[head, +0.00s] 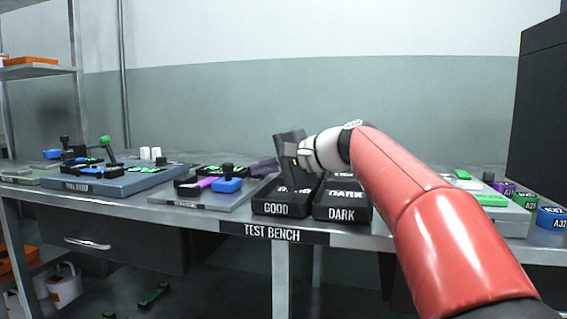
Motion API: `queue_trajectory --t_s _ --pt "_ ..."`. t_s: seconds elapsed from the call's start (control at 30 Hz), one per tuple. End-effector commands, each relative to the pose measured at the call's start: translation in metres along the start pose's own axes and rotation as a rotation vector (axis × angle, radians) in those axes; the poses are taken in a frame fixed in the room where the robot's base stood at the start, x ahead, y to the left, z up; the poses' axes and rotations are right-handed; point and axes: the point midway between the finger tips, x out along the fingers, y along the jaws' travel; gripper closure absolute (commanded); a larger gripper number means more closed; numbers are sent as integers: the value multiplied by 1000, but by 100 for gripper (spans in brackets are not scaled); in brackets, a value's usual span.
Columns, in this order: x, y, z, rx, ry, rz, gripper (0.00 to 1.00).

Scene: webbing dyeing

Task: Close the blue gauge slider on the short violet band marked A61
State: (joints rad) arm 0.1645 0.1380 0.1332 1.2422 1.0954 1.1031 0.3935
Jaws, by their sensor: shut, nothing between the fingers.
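The blue gauge slider (229,185), with a dark knob on top, sits on a grey gauge plate (188,202) at the middle left of the bench. A short violet band (206,182) lies just left of the slider. No A61 mark is legible on it, and I cannot tell whether the slider touches it.
A larger blue-grey device (105,186) stands left. A green-topped device (490,199) and marked rolls (526,201) stand right, near a tall dark cabinet (540,110).

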Motion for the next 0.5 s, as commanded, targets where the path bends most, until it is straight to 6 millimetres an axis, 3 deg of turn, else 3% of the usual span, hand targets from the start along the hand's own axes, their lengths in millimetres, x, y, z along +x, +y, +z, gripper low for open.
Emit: queue_trajectory --t_s 0.2,0.5 --pt "35 -9 0 -1 -2 -1 100" --pt "48 -12 0 0 1 -1 100"
